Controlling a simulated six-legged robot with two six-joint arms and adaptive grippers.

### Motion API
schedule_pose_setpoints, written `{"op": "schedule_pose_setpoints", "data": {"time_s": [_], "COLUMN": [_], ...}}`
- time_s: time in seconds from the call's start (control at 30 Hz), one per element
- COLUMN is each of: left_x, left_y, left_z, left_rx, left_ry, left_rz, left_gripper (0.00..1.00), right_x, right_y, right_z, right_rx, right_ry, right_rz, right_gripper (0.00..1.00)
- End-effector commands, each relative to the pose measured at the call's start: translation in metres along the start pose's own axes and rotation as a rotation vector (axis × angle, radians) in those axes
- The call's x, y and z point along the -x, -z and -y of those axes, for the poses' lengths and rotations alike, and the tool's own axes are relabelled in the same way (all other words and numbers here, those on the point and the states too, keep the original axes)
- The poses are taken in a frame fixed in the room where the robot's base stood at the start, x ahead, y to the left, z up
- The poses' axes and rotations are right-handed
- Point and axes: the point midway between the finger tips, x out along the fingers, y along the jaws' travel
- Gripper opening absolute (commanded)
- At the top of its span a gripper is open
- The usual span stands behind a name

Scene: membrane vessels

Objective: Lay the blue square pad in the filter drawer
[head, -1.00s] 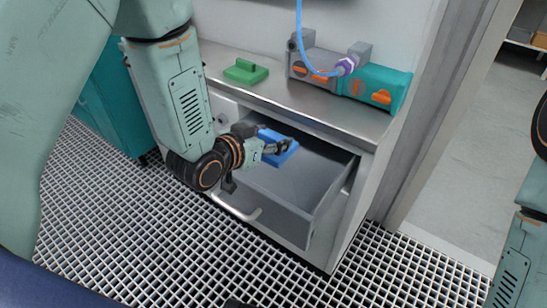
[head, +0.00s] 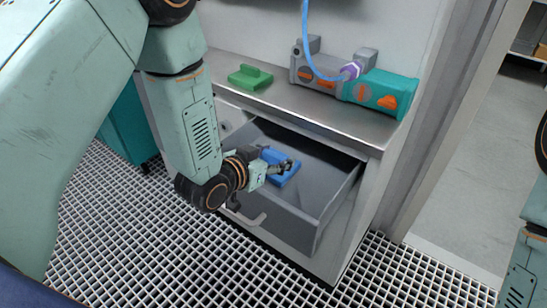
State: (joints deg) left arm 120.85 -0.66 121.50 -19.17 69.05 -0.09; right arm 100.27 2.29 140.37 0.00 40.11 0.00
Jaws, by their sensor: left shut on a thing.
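The blue square pad (head: 286,174) is inside the open filter drawer (head: 312,208), toward its left part. My left gripper (head: 284,166) reaches over the drawer's front left and is shut on the pad's raised part. The gripper hides some of the pad. I cannot tell whether the pad touches the drawer floor. The rest of the drawer floor that shows is bare grey. Of my right arm, only links show at the right edge; its gripper is out of view.
On the metal counter (head: 310,108) above the drawer lie a green block with a raised grip (head: 250,77) and a grey and teal device (head: 380,93) with a blue hose (head: 306,45). A teal cabinet (head: 125,128) stands at the left. The floor is grating.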

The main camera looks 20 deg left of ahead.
Motion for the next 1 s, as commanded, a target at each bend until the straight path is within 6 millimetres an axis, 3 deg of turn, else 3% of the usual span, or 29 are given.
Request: {"op": "schedule_pose_setpoints", "data": {"time_s": [0.03, 0.23, 0.27, 0.5, 0.83, 1.0], "left_x": [0.0, 0.0, 0.0, 0.0, 0.001, 0.009], "left_y": [-0.01, -0.016, -0.016, -0.017, -0.017, -0.004], "left_z": [-0.001, -0.002, -0.002, -0.003, -0.003, -0.003], "left_rx": [0.003, 0.004, 0.004, 0.005, 0.005, 0.008], "left_ry": [-0.002, -0.003, -0.003, -0.004, -0.005, -0.005], "left_rz": [0.017, 0.025, 0.026, 0.029, 0.03, 0.032], "left_gripper": [0.27, 0.27, 0.6, 0.81, 0.81, 0.81], "right_x": [-0.002, -0.004, -0.004, -0.004, -0.003, 0.006], "right_y": [0.0, 0.0, 0.0, 0.0, 0.0, 0.0], "right_z": [0.0, 0.0, 0.0, 0.0, 0.0, 0.0], "right_rx": [0.0, 0.0, 0.0, 0.0, 0.0, 0.0], "right_ry": [0.0, 0.0, 0.0, 0.0, 0.0, 0.0], "right_rz": [0.0, 0.0, 0.0, 0.0, 0.0, 0.0], "right_gripper": [0.64, 0.64, 0.64, 0.64, 0.64, 0.64]}}
